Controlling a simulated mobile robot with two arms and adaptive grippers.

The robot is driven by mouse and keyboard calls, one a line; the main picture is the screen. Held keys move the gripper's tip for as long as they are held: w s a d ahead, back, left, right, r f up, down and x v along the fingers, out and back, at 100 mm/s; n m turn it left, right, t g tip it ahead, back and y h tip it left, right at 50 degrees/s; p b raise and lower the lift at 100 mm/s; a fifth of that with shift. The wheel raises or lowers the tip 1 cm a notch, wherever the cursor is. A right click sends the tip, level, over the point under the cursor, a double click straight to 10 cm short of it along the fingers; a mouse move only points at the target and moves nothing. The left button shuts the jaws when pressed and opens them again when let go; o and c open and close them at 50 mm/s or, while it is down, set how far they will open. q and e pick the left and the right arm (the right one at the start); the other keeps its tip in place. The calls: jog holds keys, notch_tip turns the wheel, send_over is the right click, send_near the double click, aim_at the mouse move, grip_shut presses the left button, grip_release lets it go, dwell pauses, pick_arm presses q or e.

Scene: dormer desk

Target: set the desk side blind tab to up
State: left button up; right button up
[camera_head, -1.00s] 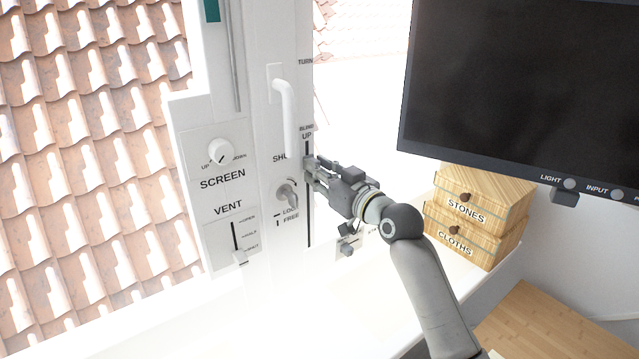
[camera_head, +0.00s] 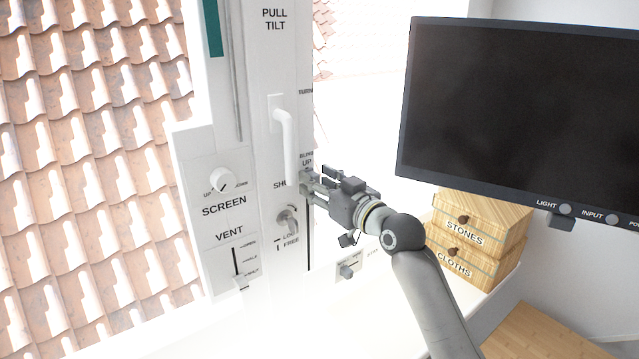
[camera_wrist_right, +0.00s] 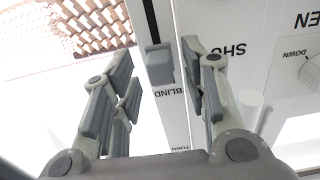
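The blind tab is a small grey block (camera_wrist_right: 159,63) on a dark vertical slot, close beside the BLIND label; the wrist view shows the panel upside down. In the head view the slot (camera_head: 309,240) runs down below the UP label (camera_head: 307,163), and the tab is hard to tell from my fingertips. My right gripper (camera_head: 304,182) is at the slot's upper part, just below UP. In the wrist view my right gripper (camera_wrist_right: 158,85) is open, with the tab between its fingers. The right-hand finger is nearer the tab; I cannot tell if it touches. My left gripper is not in view.
A white window handle (camera_head: 287,145) and a lock knob (camera_head: 287,218) are left of the slot. The SCREEN knob (camera_head: 222,181) and VENT slider (camera_head: 241,283) are further left. A monitor (camera_head: 520,110) and wooden drawers (camera_head: 480,238) stand right.

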jog(key=shift+f, duration=0.15)
jog(key=v, duration=1.2)
